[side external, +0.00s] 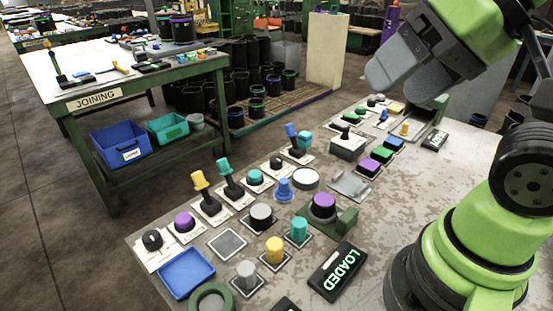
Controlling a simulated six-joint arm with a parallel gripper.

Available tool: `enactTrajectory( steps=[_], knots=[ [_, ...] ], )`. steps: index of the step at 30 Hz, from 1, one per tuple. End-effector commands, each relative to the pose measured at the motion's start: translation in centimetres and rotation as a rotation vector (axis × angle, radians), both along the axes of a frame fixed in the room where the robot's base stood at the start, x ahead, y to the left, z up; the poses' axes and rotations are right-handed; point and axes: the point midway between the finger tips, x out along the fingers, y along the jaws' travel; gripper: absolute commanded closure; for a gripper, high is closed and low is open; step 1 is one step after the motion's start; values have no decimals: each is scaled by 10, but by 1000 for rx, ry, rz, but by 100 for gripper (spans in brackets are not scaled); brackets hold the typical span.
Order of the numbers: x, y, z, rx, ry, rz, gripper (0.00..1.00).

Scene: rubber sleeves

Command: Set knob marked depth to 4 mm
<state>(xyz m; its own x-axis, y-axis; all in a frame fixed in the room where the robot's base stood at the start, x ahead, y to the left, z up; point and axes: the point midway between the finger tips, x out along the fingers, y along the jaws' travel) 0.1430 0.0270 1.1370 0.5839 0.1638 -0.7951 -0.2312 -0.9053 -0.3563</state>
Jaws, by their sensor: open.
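Several round knobs sit on pale plates along the left edge of the worn grey bench (415,185). A black knob (152,239) is at the near left corner, with a purple knob (184,221) beside it. A teal knob (255,177) and another black knob (277,162) are farther along the row. The plate markings are too small to read, so I cannot tell which knob is marked depth or where it points. My gripper (386,82) is open and empty, high above the far part of the bench, apart from all the knobs.
Yellow (199,182) and teal (224,168) upright levers stand among the knobs. Near them are a blue tray (187,272), a purple-topped cylinder (323,206) in a green holder and a LOADED sign (336,271). A clear strip of bench lies right of the parts.

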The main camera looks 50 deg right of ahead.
Motion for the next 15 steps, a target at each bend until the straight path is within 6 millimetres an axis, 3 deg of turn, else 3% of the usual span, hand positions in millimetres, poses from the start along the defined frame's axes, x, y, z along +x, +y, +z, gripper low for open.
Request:
enactTrajectory(
  steps=[5,8,10,15],
  knots=[
    [0,0,0,0,0,0,24],
    [1,0,0,-1,1,0,38],
    [5,-1,3,-5,8,2,38],
    [39,-6,16,-36,71,12,38]
  ],
)
